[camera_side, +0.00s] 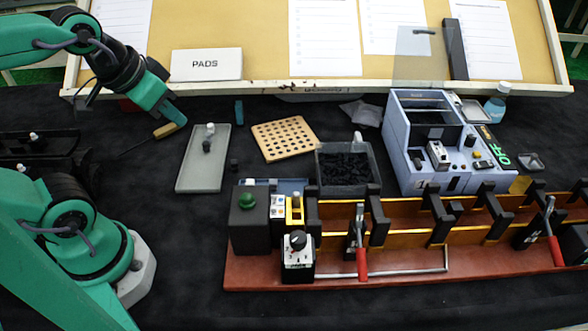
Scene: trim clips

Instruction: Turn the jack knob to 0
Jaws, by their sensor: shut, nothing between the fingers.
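The jack knob (297,240) is a round black dial on top of a small white-faced box (298,258). The box stands at the front left of the red-brown fixture base. A light mark shows on the dial, but its number is too small to read. My gripper (178,117) is at the upper left, shut and empty, pointing down and right. It is well apart from the knob, up and to its left.
An orange-handled tool (166,130) lies by my gripper. A grey tray (203,165), a perforated board (284,138) and a bin of black clips (346,168) lie behind the fixture. Red-handled toggle clamps (361,262) stand right of the knob. A grey machine (424,115) reads OFF.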

